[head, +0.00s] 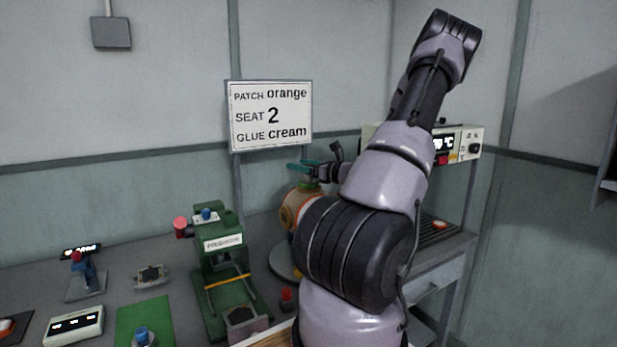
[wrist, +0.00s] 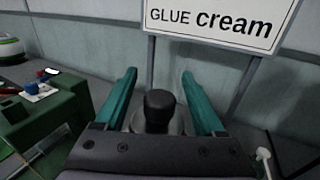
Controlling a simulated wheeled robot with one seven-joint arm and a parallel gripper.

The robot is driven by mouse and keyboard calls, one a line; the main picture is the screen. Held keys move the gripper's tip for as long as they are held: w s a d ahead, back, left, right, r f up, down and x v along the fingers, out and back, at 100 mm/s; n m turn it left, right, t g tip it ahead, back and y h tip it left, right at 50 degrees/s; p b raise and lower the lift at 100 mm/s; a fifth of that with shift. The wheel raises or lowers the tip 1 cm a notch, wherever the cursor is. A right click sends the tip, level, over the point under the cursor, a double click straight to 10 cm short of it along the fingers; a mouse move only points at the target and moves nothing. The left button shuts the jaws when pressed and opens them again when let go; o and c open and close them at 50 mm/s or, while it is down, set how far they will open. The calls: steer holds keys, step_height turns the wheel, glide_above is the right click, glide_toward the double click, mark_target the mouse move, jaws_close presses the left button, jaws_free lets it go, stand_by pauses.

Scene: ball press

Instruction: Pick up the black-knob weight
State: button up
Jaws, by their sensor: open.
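The black-knob weight (wrist: 160,107) shows in the wrist view, with a dark upright knob above a grey body. It stands between the two teal fingers of my gripper (wrist: 158,75), which are spread apart with a gap on each side of the knob. The lower part of the weight is hidden by the gripper's body. In the head view my gripper (head: 304,166) is above the orange, white and green round object, left of my arm. I cannot make out the weight there.
A green press (head: 221,270) stands left of the round object (head: 291,212). A sign (head: 271,116) stands behind. A green mat (head: 145,318) with a blue-knobbed item and a white display box (head: 74,326) lie at front left. A heater-like unit (head: 462,146) is at right.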

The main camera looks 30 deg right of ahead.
jaws_close()
stand_by(1.4)
